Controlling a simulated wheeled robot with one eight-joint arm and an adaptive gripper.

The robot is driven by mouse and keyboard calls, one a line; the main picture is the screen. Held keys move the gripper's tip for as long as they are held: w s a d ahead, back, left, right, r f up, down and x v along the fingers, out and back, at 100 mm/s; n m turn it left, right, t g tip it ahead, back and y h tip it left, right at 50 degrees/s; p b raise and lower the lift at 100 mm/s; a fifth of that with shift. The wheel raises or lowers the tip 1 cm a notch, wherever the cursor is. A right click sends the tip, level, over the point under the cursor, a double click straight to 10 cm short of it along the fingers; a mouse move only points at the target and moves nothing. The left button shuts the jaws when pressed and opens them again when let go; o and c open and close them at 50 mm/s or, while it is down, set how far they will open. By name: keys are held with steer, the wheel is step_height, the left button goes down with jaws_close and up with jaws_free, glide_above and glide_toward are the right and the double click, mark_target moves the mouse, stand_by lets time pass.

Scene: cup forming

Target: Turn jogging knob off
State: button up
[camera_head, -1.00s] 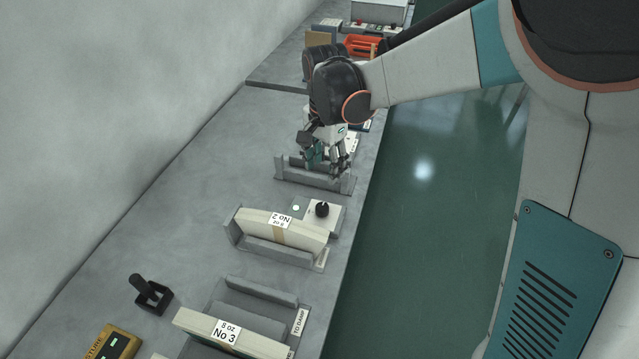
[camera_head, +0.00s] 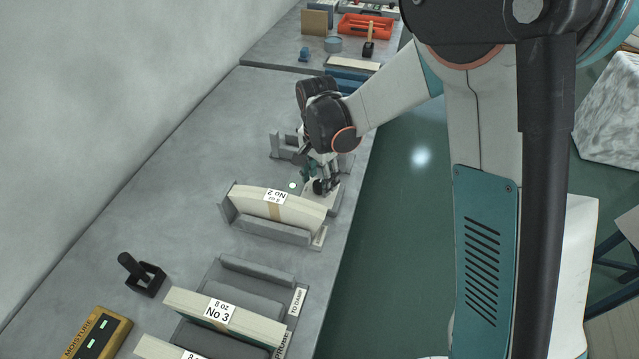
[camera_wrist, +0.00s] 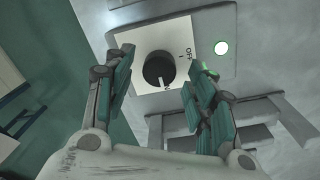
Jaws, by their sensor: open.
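The jogging knob (camera_wrist: 158,69) is a black round knob on a white plate (camera_wrist: 178,38) in the wrist view. The plate is marked OFF at the upper right, with a partly hidden mark below the knob. The knob's pale pointer line faces down toward that lower mark. My gripper (camera_wrist: 160,78) is open, with one finger on each side of the knob and a gap on both sides. In the head view, my gripper (camera_head: 322,186) is over the knob and partly hides it.
A grey holder with a cream block labelled No 2 (camera_head: 270,208) stands just in front of the knob box. The No 3 block (camera_head: 218,312), a black joystick (camera_head: 135,270) and a yellow moisture meter (camera_head: 95,335) are nearer. An empty grey holder (camera_head: 287,145) is behind.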

steer(key=shift+f, duration=0.45)
steer(key=c, duration=1.1)
